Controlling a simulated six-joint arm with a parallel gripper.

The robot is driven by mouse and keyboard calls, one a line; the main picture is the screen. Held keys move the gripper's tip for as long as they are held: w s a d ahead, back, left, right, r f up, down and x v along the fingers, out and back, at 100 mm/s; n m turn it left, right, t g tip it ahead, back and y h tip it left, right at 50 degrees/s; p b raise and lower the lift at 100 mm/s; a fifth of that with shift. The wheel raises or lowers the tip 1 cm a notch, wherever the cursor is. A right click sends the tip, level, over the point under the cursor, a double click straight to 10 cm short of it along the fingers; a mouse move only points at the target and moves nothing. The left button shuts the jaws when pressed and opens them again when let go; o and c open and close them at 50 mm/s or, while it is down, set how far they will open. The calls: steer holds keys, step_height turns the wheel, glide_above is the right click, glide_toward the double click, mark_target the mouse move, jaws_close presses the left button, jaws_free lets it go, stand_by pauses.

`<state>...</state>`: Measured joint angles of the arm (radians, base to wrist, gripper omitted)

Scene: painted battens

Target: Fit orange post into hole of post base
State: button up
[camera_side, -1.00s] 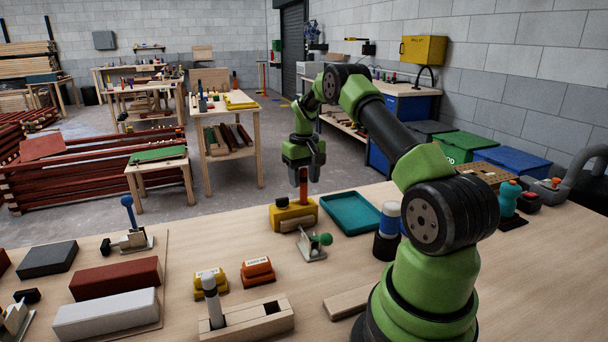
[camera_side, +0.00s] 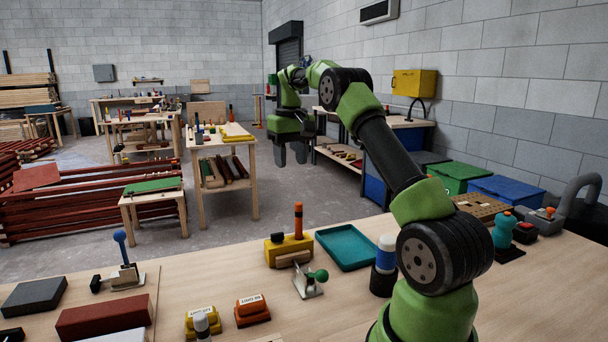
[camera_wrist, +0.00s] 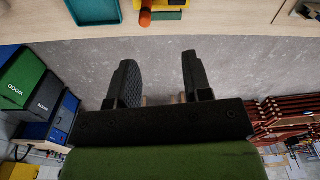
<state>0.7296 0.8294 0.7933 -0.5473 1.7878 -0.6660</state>
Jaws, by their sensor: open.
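In the wrist view the post (camera_wrist: 146,14) shows near the top edge, over the yellow base (camera_wrist: 172,3). How deep the post sits in the hole is hidden. My gripper (camera_side: 291,160) is up and behind the post, clear of it. In the wrist view my gripper (camera_wrist: 161,75) has its two dark fingers apart with nothing between them.
A teal tray (camera_side: 347,248) lies right of the base. A toggle clamp with a green knob (camera_side: 320,276) stands in front. A blue-and-white bottle (camera_side: 385,262) is at the right. Orange (camera_side: 251,309) and yellow (camera_side: 203,321) blocks lie nearer. The air around my gripper is clear.

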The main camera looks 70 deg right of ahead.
steer(key=s+a+r+n+t, duration=0.15)
steer(key=a+r, duration=0.35)
steer(key=a, duration=0.5)
steer(key=s+a+r+n+t, duration=0.1)
steer(key=s+a+r+t, duration=0.3)
steer(key=a, duration=0.6)
steer(key=s+a+f+t+y, duration=0.1)
steer(key=s+a+f+y, duration=0.1)
steer(key=s+a, duration=0.8)
steer(key=shift+s+a+f+n, duration=0.2)
steer(key=shift+s+f+n, duration=0.15)
steer(key=shift+s+f, duration=0.3)
